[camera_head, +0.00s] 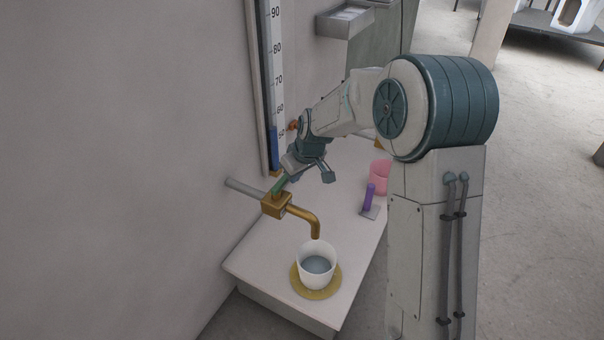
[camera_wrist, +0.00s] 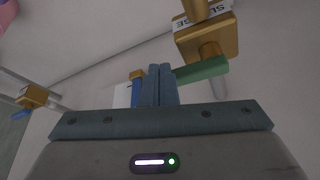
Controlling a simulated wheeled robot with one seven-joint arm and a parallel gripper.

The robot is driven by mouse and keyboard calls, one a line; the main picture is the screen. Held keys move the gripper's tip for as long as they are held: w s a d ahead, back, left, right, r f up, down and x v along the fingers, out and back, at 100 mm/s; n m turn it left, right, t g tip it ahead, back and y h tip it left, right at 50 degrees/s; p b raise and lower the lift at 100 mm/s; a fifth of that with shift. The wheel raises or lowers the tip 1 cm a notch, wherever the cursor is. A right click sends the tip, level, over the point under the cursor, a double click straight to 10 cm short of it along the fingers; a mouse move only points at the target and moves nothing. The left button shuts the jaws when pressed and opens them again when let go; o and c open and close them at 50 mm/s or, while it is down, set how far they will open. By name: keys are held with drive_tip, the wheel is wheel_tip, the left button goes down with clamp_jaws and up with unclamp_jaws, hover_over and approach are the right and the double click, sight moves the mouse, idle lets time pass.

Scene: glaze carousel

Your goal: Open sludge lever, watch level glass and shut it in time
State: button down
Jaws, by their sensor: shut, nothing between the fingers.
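A brass sludge valve (camera_head: 277,205) sits on a pipe from the wall, its label partly visible in the wrist view (camera_wrist: 207,38). Its green lever (camera_head: 279,185) also shows in the wrist view (camera_wrist: 203,70). My gripper (camera_head: 287,177) is at the lever; its shut, empty fingers (camera_wrist: 158,70) are beside the lever's end, and I cannot tell whether they touch it. The level glass (camera_head: 274,146) has a blue column ending between the 50 and 60 marks. A white cup (camera_head: 301,262) holding grey-blue liquid stands under the spout (camera_head: 314,220); I see no stream.
The cup stands on a round yellow mat (camera_head: 326,290) near the front of the white bench (camera_head: 258,262). A purple upright handle on a plate (camera_head: 370,197) and a pink container (camera_head: 380,174) stand to the right. A wall tray (camera_head: 344,20) is above.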

drive_tip(key=shift+d, duration=0.1)
idle(0.6)
drive_tip(key=s+d+r+p, duration=0.4)
drive_tip(key=d+r, duration=0.3)
drive_tip(key=r, duration=0.3)
drive_tip(key=s+d+r+m+h+p, duration=0.1)
drive_tip(key=s+d+r+m+p, duration=0.1)
drive_tip(key=s+r+p, duration=0.6)
drive_tip(key=s+d+r+m+h+p, duration=0.1)
drive_tip(key=s+d+r+m+p, duration=0.2)
drive_tip(key=s+r+p, duration=0.6)
drive_tip(key=s+d+r+m+p, duration=0.2)
drive_tip(key=s+r+p, duration=0.7)
drive_tip(key=r, duration=0.8)
drive_tip(key=m+p, duration=0.1)
drive_tip(key=p, duration=0.2)
drive_tip(key=shift+s+d+g+h, duration=0.25)
drive_tip(key=shift+d+g+h, duration=0.05)
drive_tip(key=shift+d+h, duration=0.1)
